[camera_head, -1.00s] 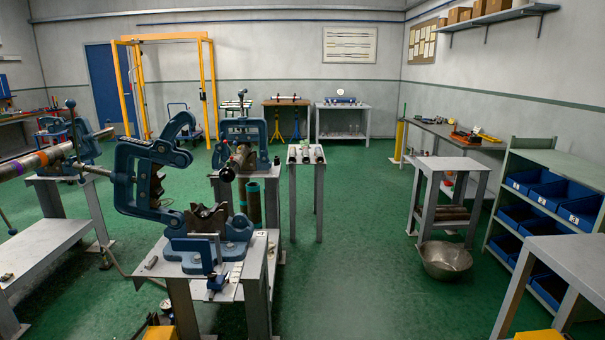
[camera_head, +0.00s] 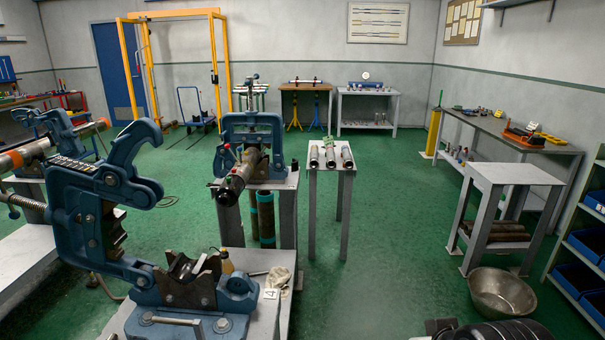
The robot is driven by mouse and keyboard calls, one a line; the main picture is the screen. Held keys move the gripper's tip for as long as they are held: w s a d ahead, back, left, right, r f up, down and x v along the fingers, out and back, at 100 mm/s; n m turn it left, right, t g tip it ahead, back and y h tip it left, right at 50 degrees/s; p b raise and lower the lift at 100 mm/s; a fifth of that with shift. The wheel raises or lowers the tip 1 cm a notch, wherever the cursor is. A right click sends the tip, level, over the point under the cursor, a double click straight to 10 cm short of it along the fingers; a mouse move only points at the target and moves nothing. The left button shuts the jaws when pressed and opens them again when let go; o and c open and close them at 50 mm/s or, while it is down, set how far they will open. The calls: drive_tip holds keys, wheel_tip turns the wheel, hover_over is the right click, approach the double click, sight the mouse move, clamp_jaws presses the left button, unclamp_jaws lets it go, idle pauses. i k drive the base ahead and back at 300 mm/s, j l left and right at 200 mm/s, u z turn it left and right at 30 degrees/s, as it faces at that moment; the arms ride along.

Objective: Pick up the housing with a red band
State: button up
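I cannot make out for sure which housing has a red band. A dark metal tube (camera_head: 236,182) lies in the blue middle vise (camera_head: 252,137), its open end towards me, with small red spots near it that I cannot resolve. Three short tubes (camera_head: 329,156) lie side by side on a small grey stand (camera_head: 330,172); their bands are too small to read. A long pipe (camera_head: 22,156) with an orange-red band is at the left edge. My gripper's fingers are not in view; a dark ribbed shape at the bottom right edge may be part of my arm.
An open, empty blue vise (camera_head: 100,215) stands close at the left front on a grey bench. A metal bowl (camera_head: 502,293) sits on the floor at right, near a grey table (camera_head: 515,174) and blue bins (camera_head: 588,248). The green floor (camera_head: 390,215) is clear in the middle.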

sight(330, 154)
drive_tip(key=i, duration=2.2)
drive_tip(key=i+j+z, duration=0.15)
drive_tip(key=i+z, duration=0.25)
drive_tip(key=i, duration=0.25)
drive_tip(key=i+j+z, duration=0.4)
drive_tip(key=i, duration=0.25)
drive_tip(key=i+j+z, duration=0.4)
drive_tip(key=i+j, duration=0.1)
drive_tip(key=i, duration=0.1)
